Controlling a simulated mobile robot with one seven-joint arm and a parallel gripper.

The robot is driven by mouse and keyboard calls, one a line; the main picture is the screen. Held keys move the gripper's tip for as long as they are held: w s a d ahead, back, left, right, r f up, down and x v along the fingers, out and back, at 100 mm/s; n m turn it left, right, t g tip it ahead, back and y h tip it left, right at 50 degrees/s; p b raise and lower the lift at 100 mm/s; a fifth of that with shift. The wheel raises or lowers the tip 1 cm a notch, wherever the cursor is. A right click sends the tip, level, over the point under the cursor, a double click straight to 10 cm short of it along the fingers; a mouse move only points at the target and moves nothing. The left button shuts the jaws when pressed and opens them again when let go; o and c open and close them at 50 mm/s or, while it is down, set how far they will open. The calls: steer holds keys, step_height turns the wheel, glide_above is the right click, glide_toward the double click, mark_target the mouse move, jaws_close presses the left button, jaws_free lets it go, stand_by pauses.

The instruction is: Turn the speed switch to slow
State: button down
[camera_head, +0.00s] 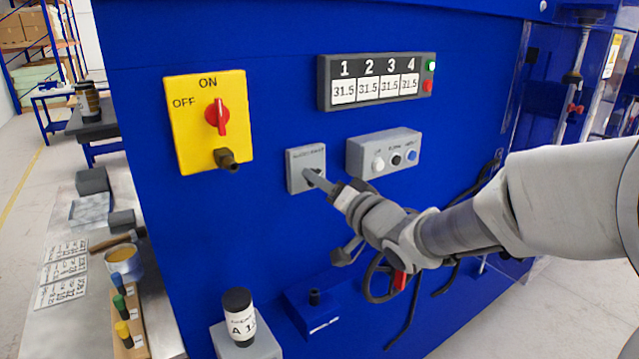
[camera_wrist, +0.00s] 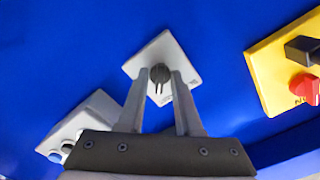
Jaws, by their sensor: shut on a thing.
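The speed switch is a dark round knob (camera_wrist: 160,74) on a small light grey plate (camera_head: 293,160) fixed to the blue machine front. The plate also shows in the wrist view (camera_wrist: 140,60), where it appears turned. My gripper (camera_head: 313,178) reaches in from the right and its fingertips are at the knob. In the wrist view my gripper's two fingers (camera_wrist: 161,82) stand on either side of the knob and are shut on it. The lettering on the plate is too small to read, and in the head view the fingers partly hide the knob.
A yellow ON/OFF panel (camera_head: 180,140) with a red handle is to the left. A grey button box (camera_head: 408,140) is close on the right, below a four-number display (camera_head: 325,88). A labelled container (camera_head: 239,318) stands below. A cable hangs under my arm.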

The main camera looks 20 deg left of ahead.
steer(key=shift+n+b, duration=5.95)
steer(key=shift+n, duration=2.75)
steer(key=c, duration=0.9)
jaws_free()
steer(key=shift+d, duration=0.15)
